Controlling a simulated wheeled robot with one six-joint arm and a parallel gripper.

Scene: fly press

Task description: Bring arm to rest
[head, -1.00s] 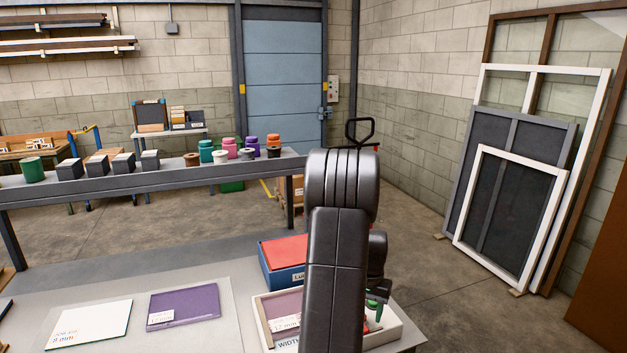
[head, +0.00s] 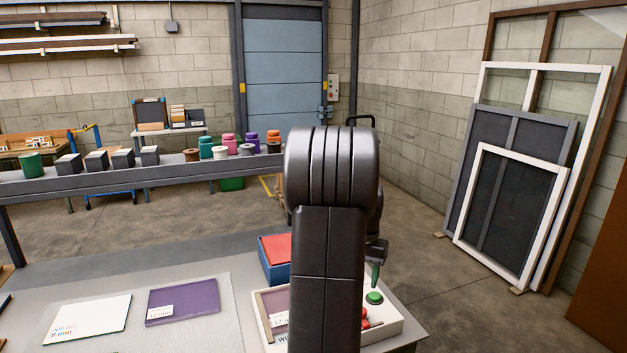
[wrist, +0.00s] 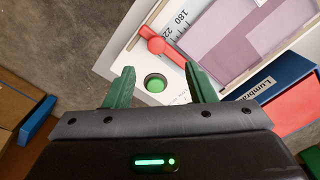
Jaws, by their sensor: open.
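My gripper (wrist: 158,88) is open in the wrist view, its two green fingers apart with nothing between them. It hangs over the corner of a white panel box with a round green button (wrist: 156,83) and a red lever (wrist: 162,45) beside a numbered scale. In the head view, my arm fills the middle and hides most of my gripper; one green finger (head: 375,275) shows just above the green button (head: 374,298). The finger appears apart from the button. The white box (head: 395,323) sits at the right end of the grey table.
A blue box with a red top (head: 275,262) stands behind the white box. A white plate (head: 88,320) and a purple plate (head: 183,302) lie on the table's left. A long rail (head: 130,178) with spools and blocks runs behind. Framed screens (head: 510,190) lean at right.

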